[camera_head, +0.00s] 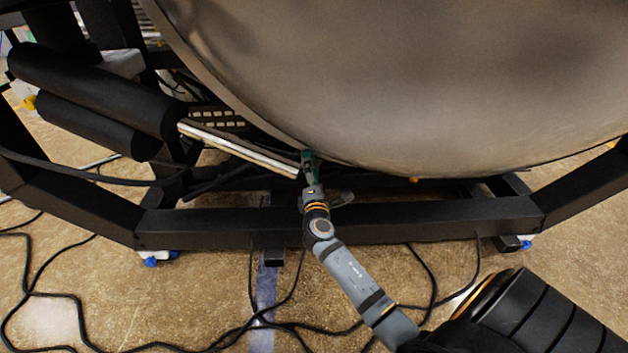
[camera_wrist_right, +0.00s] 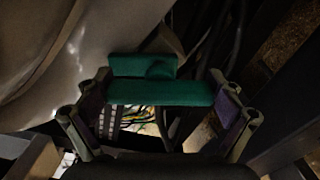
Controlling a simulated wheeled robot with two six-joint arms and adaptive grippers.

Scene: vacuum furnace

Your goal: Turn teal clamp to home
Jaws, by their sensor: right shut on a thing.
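The teal clamp (camera_head: 308,160) sits at the lower rim of the large round furnace door (camera_head: 400,90) in the head view. In the right wrist view the teal clamp (camera_wrist_right: 160,92) lies across the space between the fingers, with a raised block on its upper side. My right gripper (camera_head: 311,183) reaches up to it from below and is shut on it. It also shows in the right wrist view (camera_wrist_right: 160,110), with a finger at each end of the clamp. Parts of the clamp are hidden by the gripper in the head view. My left gripper is not in view.
A black frame beam (camera_head: 430,218) runs below the door, close under my right wrist. Black cylinders (camera_head: 95,90) and a pale metal bar (camera_head: 235,149) are at the left. Loose black cables (camera_head: 120,342) lie on the brown floor.

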